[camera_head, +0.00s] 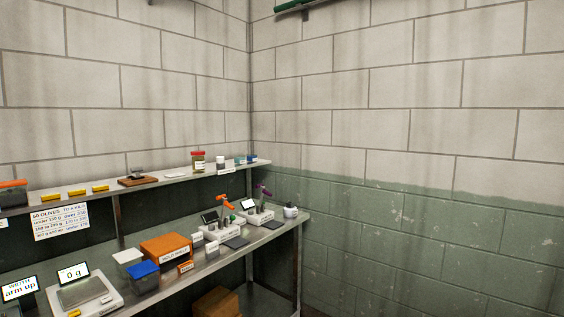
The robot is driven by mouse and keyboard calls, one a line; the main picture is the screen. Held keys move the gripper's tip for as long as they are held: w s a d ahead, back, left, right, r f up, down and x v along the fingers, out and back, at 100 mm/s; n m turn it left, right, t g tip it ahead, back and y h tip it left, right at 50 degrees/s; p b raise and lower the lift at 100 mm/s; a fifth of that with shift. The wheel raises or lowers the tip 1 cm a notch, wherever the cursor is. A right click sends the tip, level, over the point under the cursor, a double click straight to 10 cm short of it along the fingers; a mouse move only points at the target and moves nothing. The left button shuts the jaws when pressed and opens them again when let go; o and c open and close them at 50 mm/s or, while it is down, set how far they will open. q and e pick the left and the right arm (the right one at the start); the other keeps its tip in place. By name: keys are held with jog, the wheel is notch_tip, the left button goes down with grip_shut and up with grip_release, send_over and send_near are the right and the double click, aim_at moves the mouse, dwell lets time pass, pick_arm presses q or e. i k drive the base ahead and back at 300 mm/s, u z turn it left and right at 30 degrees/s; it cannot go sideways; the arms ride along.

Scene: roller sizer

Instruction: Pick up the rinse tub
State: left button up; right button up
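No label that I can read marks a rinse tub, so I cannot tell which container it is. On the workbench (215,262) stand a white tub (128,258) and, just in front of it, a blue-topped container (144,277). They look close together, and the blue-topped one partly hides the white one. Neither of my grippers is in view.
A scale reading 0 g (85,292) stands at the front left. An orange box (166,249) marked as a hold shelf and two small devices with screens stand farther along. A raised shelf (148,184) runs behind, with jars and yellow pieces. A cardboard box (216,301) sits below.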

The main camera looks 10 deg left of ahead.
aim_at(239, 160)
jog(key=z, duration=0.3)
jog(key=i, duration=1.8)
jog(key=u, duration=0.6)
